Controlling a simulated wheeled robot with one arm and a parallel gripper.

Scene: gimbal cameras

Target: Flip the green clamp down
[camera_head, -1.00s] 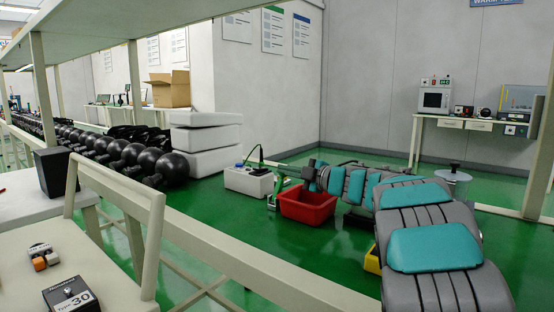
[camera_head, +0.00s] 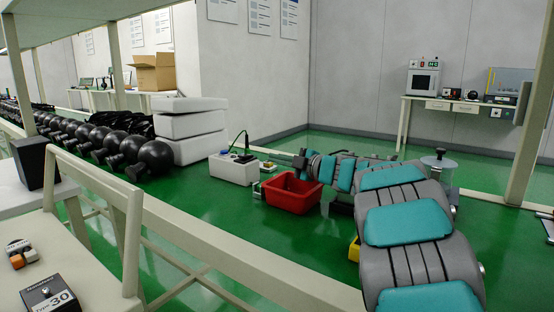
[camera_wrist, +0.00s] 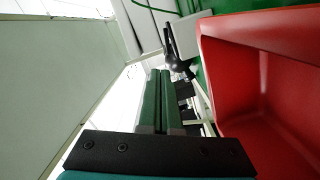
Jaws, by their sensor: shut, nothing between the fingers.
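The clamp (camera_head: 257,190) is a small, low shape at the left edge of the red bin in the head view. Its green upright handle no longer shows standing there; how the handle lies is too small to tell. My gripper (camera_wrist: 160,72) is shut and empty in the wrist view, its two dark green fingers side by side. I cannot clearly identify the clamp in the wrist view.
The red bin (camera_head: 291,193) is close to my gripper; its wall (camera_wrist: 225,80) fills the right of the wrist view. Dark balls (camera_head: 154,154) and stacked white blocks (camera_head: 190,122) are farther left.

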